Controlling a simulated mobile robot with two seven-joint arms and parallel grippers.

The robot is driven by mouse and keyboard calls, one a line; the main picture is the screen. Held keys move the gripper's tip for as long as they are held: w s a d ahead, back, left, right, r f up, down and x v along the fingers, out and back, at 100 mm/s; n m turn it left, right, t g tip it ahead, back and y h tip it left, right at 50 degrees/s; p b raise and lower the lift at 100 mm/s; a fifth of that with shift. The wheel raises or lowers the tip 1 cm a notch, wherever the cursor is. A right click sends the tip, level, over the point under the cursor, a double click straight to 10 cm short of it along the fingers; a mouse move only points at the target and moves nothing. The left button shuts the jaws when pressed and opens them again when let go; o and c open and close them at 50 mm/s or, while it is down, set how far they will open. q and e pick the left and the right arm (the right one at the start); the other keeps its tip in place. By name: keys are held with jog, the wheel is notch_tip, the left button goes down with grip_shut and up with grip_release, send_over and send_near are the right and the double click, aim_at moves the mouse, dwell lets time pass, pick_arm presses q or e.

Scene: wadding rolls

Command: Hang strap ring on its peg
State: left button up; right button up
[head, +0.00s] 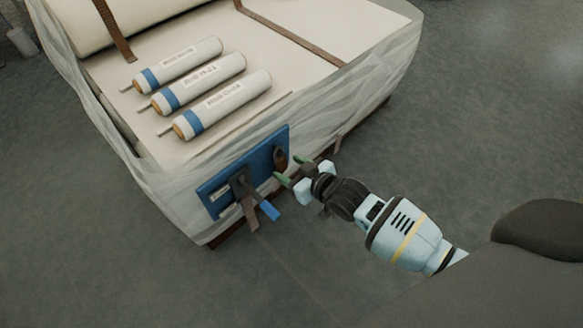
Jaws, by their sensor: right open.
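A blue panel (218,194) is fixed to the near side of the wrapped bale. A brown, loop-like piece (280,158) is at the panel's right end; I take it for the strap ring, but it is too small to tell whether it is around a peg. My right gripper (290,169) is open, with its green-tipped fingers close to this piece; I cannot tell whether they touch it. A dark lever with a blue handle (269,210) sticks out from the panel's left half, and a strap end (250,213) hangs below it. My left gripper is out of view.
Three labelled white rolls with blue bands, the nearest one (230,103) among them, lie on the cream wadding (290,60). Brown straps (292,32) cross the top. Clear plastic wrap (370,85) covers the bale's sides. The grey floor (480,120) to the right is clear.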

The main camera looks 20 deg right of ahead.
jog(key=p+v, duration=0.4)
jog(key=v, duration=0.3)
jog(key=shift+s, duration=0.35)
jog(key=shift+d+r, duration=0.15)
